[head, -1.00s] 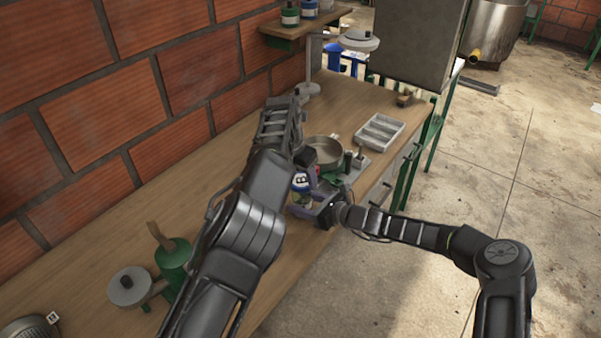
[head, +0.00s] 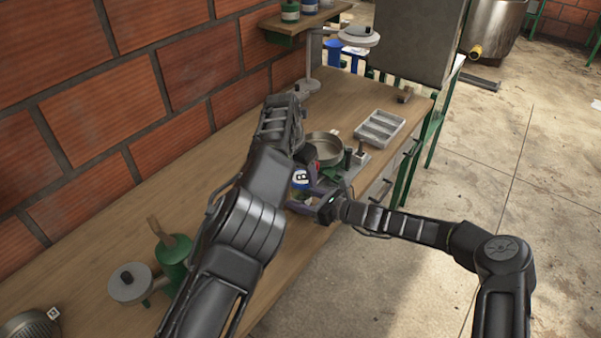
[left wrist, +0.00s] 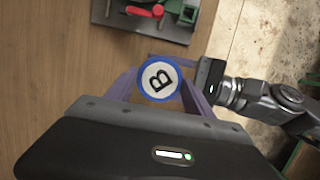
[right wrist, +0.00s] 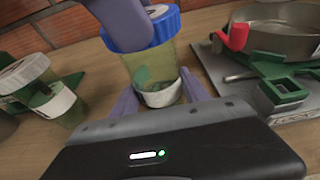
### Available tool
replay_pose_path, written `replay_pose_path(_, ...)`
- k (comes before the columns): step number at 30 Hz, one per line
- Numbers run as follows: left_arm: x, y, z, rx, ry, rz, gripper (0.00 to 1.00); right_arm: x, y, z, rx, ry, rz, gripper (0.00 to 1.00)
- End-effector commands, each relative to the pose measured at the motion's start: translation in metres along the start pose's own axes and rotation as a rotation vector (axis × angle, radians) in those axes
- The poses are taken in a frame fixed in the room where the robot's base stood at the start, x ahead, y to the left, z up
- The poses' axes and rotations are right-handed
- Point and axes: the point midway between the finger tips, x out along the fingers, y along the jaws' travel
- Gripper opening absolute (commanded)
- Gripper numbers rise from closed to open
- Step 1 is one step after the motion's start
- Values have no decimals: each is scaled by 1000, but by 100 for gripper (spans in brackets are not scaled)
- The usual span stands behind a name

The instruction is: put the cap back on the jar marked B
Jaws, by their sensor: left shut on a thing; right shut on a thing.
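The blue cap with a white top and a black letter B (left wrist: 159,80) shows from above in the left wrist view; it is also in the head view (head: 300,178). My left gripper (left wrist: 157,88) is shut on it, a purple finger on each side. In the right wrist view the cap (right wrist: 146,27) sits over the mouth of the see-through yellow-green jar (right wrist: 150,68), which has a white band low down. I cannot tell whether it is fully seated. My right gripper (right wrist: 164,97) is shut on the jar's body. The jar looks upright.
A grey base with green parts and a round metal pan (right wrist: 280,38) stands close by. Other jars (right wrist: 55,103) stand to the left in the right wrist view. A grey divided tray (head: 377,131) lies farther back. A green vessel (head: 173,250) stands near the wall.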

Motion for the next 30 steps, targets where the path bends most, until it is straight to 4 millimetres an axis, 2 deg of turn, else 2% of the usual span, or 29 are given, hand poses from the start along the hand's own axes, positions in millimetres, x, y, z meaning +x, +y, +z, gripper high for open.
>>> replay_pose_path(18,10,1,-3,16,1,-5,24,0,0,0,0,0,0,0)
replay_pose_path(20,11,1,-3,62,3,-20,24,0,0,0,0,0,0,0)
replay_pose_path(27,13,2,-1,439,2,-126,24,0,0,0,-1,0,1,0)
replay_pose_path(30,12,2,-2,522,-2,-148,24,0,1,0,-2,0,2,0)
